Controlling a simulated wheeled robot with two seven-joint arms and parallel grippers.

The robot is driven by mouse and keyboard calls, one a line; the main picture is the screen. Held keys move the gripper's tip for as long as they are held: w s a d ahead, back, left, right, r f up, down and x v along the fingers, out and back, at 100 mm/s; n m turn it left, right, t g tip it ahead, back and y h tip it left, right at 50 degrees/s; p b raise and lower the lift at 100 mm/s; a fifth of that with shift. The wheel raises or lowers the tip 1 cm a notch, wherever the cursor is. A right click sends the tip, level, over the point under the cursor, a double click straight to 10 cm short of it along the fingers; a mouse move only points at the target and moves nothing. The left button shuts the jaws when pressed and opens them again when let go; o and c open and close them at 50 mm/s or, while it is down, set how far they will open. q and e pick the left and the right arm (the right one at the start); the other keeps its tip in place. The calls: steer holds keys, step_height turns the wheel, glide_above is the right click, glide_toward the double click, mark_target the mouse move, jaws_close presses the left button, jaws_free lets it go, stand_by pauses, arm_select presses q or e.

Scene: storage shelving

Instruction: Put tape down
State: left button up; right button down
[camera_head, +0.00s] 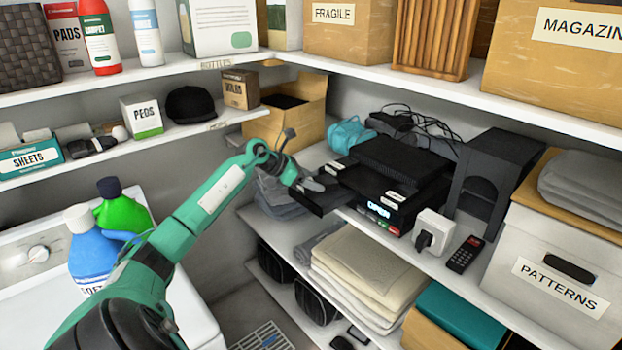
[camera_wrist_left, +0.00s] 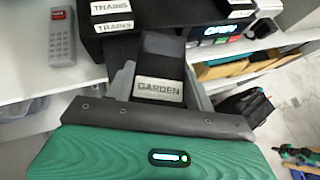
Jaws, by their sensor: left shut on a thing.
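My left gripper (camera_head: 312,186) is shut on a black video tape (camera_wrist_left: 163,62) with a white GARDEN label, which lies between its two grey fingers in the left wrist view. In the head view, the dark tape (camera_head: 328,199) shows partly behind the gripper, at the left end of the black player (camera_head: 372,209) with a lit display. I cannot tell whether the tape touches the shelf or the player. My right gripper is not in view.
Beige towels (camera_head: 368,268) lie on the shelf below. A PATTERNS box (camera_head: 556,262) stands at the right. Detergent bottles (camera_head: 97,240) stand left of my arm.

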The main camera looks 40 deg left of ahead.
arm_select(q)
steer(key=shift+f, duration=0.3)
steer(key=shift+f+b, duration=0.3)
steer(key=shift+b, duration=0.15)
steer(key=o, duration=1.1)
steer(key=shift+r, duration=0.1)
